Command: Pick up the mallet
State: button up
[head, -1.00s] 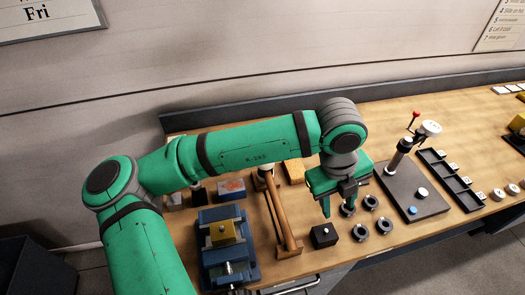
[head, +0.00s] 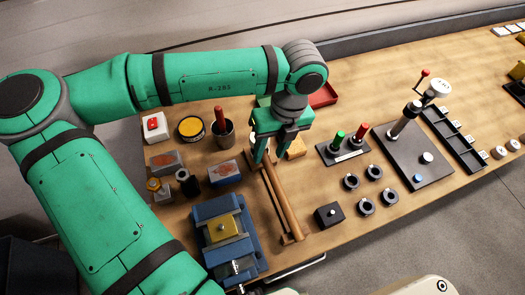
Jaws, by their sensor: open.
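The mallet (head: 284,205) lies on the workbench right of the blue vise, its long brown wooden handle running toward the bench's front edge. Its far end, where the head was partly visible earlier, is now mostly hidden by my gripper. A thin wooden bar runs close beside the handle; I cannot tell whether it is a separate rest. My gripper (head: 271,154) is open and points down over the far end of the mallet, with nothing seen between its fingers. I cannot tell how high the fingertips are above the mallet.
The blue vise (head: 227,256) holds a yellow block close to the left. An orange-yellow block (head: 296,147) lies just right of my gripper. A black box (head: 329,216) and several dark rings (head: 367,206) are to the right. A cup (head: 224,139) stands left.

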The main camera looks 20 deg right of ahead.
aim_at(268, 162)
jog(key=shift+s+a+f, duration=0.1)
jog(key=shift+a+f, duration=0.05)
jog(key=shift+f, duration=0.75)
jog(key=shift+s+a+f, duration=0.15)
jog(key=shift+f, duration=0.75)
jog(key=shift+s+a+f, duration=0.1)
jog(key=shift+a+f, duration=0.05)
jog(key=shift+f, duration=0.75)
grip_shut()
